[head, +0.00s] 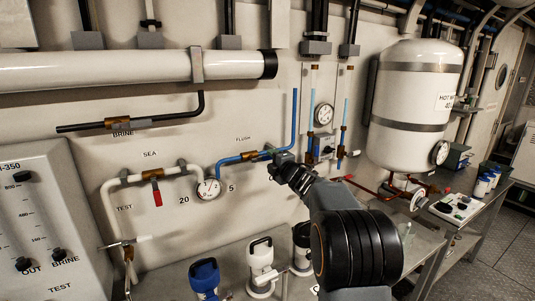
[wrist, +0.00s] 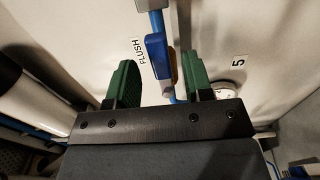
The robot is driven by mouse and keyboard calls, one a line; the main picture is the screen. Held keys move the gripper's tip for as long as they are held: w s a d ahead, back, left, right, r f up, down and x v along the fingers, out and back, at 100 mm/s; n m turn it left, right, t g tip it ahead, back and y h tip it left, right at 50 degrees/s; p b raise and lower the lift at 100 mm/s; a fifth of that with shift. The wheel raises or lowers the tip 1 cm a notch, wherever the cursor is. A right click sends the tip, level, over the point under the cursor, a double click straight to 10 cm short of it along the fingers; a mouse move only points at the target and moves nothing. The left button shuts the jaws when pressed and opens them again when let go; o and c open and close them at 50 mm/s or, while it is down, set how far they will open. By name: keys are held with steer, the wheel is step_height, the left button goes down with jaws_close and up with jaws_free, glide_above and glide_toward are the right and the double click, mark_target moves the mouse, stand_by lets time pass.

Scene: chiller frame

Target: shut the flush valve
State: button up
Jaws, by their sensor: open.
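The flush valve (head: 250,156) sits on the blue pipe under the FLUSH label, with a brass body and a blue lever. In the wrist view its blue lever (wrist: 157,55) lies roughly along the blue pipe, with a bit of brass showing beside it. My gripper (head: 277,163) is at the right end of the valve in the head view and partly hides it. Its two green fingers are open, one on each side of the lever in the wrist view. A gap shows on both sides; I see no contact. Depth between fingertips and lever is hard to tell.
A round gauge (head: 208,189) hangs left of the valve; its edge shows behind the right finger in the wrist view. A red-handled SEA valve (head: 157,192) is further left. A white tank (head: 415,105) stands right. Pumps (head: 261,262) stand below on the bench.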

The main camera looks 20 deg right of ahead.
mark_target(270, 158)
steer(key=shift+w+a+p, duration=0.15)
steer(key=shift+w+p, duration=0.15)
steer(key=shift+w, duration=0.9)
steer(key=shift+w+a+p, duration=0.1)
steer(key=shift+w+p, duration=0.2)
steer(key=shift+w, duration=0.85)
jaws_close()
